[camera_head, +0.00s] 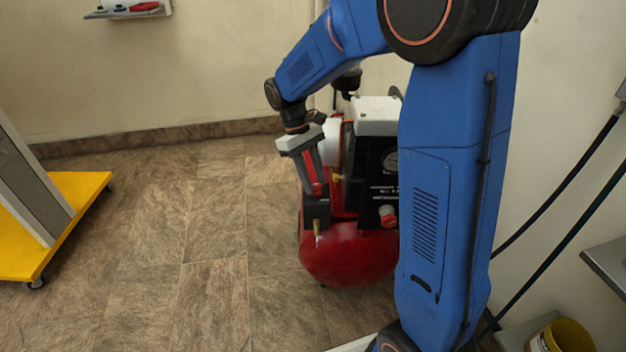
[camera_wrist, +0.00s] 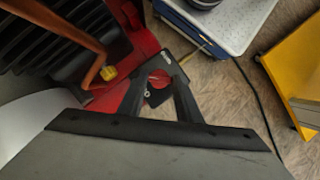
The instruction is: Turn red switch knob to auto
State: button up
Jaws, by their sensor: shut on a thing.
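The red switch knob (camera_wrist: 158,79) shows in the wrist view on a black switch box, right between my two fingertips. My gripper (camera_wrist: 160,88) is closed around the knob, with one finger on each side. In the head view my gripper (camera_head: 318,189) reaches down to the top of the black switch box (camera_head: 316,212) on the left side of the red compressor (camera_head: 345,252). The knob is hidden there behind the fingers. I cannot read the switch marks or tell which way the knob points.
The compressor's black panel with a gauge (camera_head: 390,160) and a red-and-white knob (camera_head: 388,212) stands close to the right of my gripper. In the wrist view a copper pipe (camera_wrist: 94,70) runs nearby. A yellow platform (camera_head: 80,190) stands far left; floor between is clear.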

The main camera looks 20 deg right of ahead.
jog(key=m, duration=0.1)
jog(key=m+y, duration=0.1)
jog(key=m, duration=0.2)
jog(key=shift+w+d+m+y, duration=0.1)
jog(key=shift+d+m+y, duration=0.2)
jog(key=shift+y, duration=0.1)
jog(key=shift+d+m+y, duration=0.1)
jog(key=shift+m+y, duration=0.8)
jog(key=shift+m, duration=1.3)
jog(key=o, duration=1)
jog(key=shift+o, duration=0.2)
jog(key=shift+r, duration=0.15)
jog(key=v, duration=1.7)
jog(key=shift+w, duration=0.2)
jog(key=shift+d, duration=0.1)
